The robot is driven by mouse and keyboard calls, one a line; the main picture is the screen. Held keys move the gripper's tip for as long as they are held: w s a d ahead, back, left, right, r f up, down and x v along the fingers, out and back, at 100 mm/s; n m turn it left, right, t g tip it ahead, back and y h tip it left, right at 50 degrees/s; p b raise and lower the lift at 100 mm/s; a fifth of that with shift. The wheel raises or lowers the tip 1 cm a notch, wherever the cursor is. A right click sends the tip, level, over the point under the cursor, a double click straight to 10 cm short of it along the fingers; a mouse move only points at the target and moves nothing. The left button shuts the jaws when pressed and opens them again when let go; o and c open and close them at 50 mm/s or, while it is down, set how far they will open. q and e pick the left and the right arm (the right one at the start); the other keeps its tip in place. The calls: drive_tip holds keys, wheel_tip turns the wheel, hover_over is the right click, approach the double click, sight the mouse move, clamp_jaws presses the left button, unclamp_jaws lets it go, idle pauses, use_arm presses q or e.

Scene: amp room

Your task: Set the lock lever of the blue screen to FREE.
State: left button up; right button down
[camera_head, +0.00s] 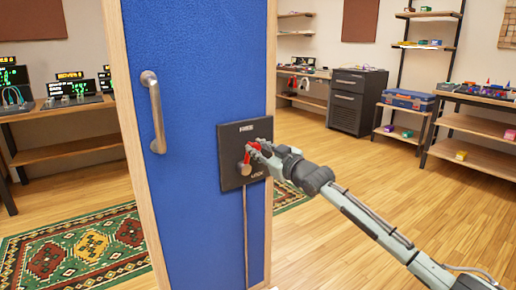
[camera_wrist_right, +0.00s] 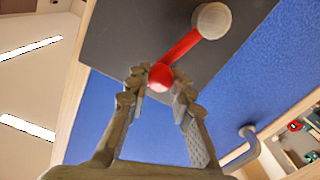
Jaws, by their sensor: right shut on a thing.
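The blue screen (camera_head: 200,80) stands upright with a wood frame. A dark lock plate (camera_head: 231,138) is on its right part, with FREE lettered at the top and LOCK at the bottom. The red lock lever (camera_head: 249,154) slants up from its round hub (camera_head: 245,169), its upper end partly hidden by my right gripper (camera_head: 262,150). In the right wrist view the lever (camera_wrist_right: 182,47) runs from the pale hub (camera_wrist_right: 212,20) to a red ball end. My right gripper (camera_wrist_right: 160,82) is shut on that ball end. My left gripper is not in view.
A metal handle (camera_head: 153,112) sticks out on the screen's left part. A patterned rug (camera_head: 75,250) lies on the floor at the left. A dark cabinet (camera_head: 357,100) and shelves stand at the back right. The wooden floor (camera_head: 330,160) between is clear.

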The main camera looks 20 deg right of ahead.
drive_tip(key=c, duration=1.3)
unclamp_jaws()
drive_tip(key=v, duration=1.2)
